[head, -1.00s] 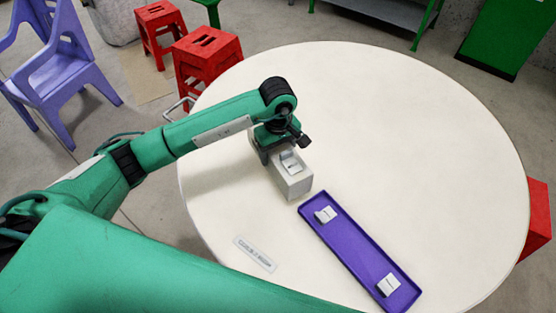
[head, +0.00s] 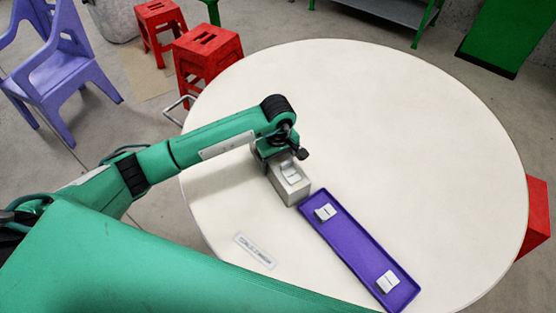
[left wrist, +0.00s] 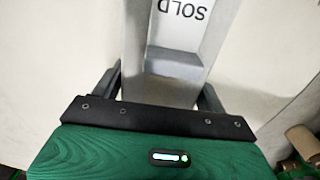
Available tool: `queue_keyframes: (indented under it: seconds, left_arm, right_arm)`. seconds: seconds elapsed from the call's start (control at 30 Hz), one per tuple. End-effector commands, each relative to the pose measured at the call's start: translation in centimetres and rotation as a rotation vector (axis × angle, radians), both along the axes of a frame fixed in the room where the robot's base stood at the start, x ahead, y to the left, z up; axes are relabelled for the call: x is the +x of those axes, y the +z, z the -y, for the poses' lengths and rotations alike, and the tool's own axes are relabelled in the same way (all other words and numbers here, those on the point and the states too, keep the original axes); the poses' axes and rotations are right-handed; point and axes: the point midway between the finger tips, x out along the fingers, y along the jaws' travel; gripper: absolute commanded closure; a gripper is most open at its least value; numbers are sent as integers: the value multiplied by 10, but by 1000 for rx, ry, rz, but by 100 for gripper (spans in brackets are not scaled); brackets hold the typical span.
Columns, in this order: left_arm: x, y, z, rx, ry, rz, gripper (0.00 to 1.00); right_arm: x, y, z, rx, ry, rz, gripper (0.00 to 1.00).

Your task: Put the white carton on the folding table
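The white carton (head: 289,190) is a pale box at the left-centre of the round white table (head: 430,130), with a folded white card on top. My left gripper (head: 280,163) is at its far end, fingers on both sides, shut on it. In the left wrist view the carton (left wrist: 170,65) runs up between the fingers (left wrist: 160,92), and the card reads "SOLD" upside down. My right gripper is not in view.
The long purple tray (head: 352,240) holds two small white cards (head: 325,212). A label strip (head: 255,251) lies at the table's front left. The table's back and right are clear. Red stools (head: 207,60) and a purple chair (head: 60,75) stand beyond the left edge.

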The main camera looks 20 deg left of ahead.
Motion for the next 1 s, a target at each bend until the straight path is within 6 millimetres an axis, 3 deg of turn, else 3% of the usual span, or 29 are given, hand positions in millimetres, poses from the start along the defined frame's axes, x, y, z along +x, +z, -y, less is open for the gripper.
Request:
queue_keyframes:
  seconds: [0.07,0.47,0.67,1.0]
  left_arm:
    - [0,0,0,0,0,0,11]
    - [1,7,0,0,0,1,11]
    - [2,43,-1,1,0,6,11]
    - [1,106,0,0,0,3,11]
  right_arm:
    - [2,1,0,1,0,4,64]
    - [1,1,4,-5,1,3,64]
    - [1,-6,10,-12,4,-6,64]
    - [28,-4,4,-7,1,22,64]
